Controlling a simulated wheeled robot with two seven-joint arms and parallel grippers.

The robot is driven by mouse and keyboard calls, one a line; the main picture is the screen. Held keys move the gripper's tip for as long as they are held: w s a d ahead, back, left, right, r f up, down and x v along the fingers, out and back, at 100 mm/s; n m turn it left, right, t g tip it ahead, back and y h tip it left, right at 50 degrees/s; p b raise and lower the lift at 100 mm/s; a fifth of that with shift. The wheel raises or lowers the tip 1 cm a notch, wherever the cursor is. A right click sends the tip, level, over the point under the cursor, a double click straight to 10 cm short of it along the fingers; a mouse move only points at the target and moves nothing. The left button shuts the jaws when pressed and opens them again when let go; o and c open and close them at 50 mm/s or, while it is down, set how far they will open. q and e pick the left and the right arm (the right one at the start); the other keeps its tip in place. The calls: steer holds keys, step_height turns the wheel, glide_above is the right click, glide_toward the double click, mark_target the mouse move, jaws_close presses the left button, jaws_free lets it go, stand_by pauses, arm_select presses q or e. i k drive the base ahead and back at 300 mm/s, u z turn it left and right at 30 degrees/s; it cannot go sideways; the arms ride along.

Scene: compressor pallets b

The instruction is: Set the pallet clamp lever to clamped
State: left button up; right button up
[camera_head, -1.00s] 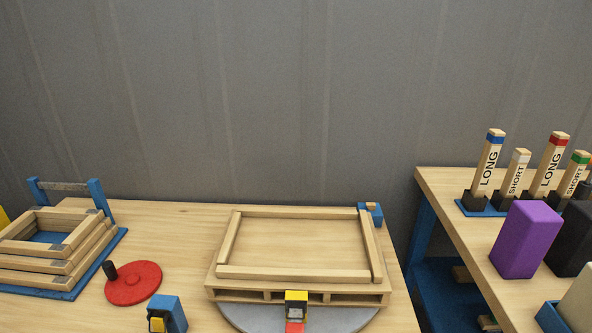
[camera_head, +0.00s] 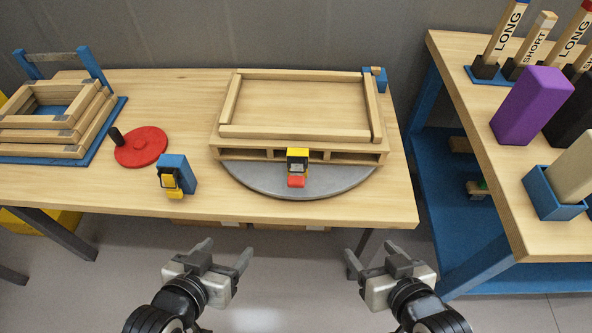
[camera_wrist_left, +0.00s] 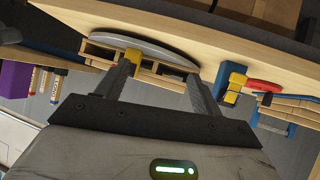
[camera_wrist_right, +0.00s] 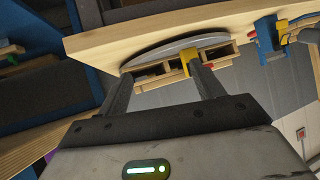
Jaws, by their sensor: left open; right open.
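The wooden pallet (camera_head: 235,153) with a raised wooden frame sits on a grey round plate (camera_head: 250,182) on the table. A yellow-and-black clamp (camera_head: 298,158) with a red lever tab (camera_head: 297,181) is at the middle of the pallet's front edge. The tab sticks out toward me, low over the plate. The clamp also shows in the left wrist view (camera_wrist_left: 132,56) and right wrist view (camera_wrist_right: 189,58), partly behind a finger in each. My left gripper (camera_head: 225,255) and right gripper (camera_head: 371,256) are open and empty, in front of the table edge, apart from the clamp.
A blue block with a yellow part (camera_head: 176,173) stands left of the plate. Behind it lie a red disc (camera_head: 141,147) with a black knob and stacked wooden frames (camera_head: 45,135) on a blue base. A second table (camera_head: 465,150) at right holds a purple block (camera_head: 530,105) and labelled posts.

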mark_target(297, 179)
steer(key=u, duration=1.1)
steer(key=k, duration=0.9)
steer(key=z, duration=1.15)
steer(key=i, duration=0.5)
steer(key=u, duration=0.05)
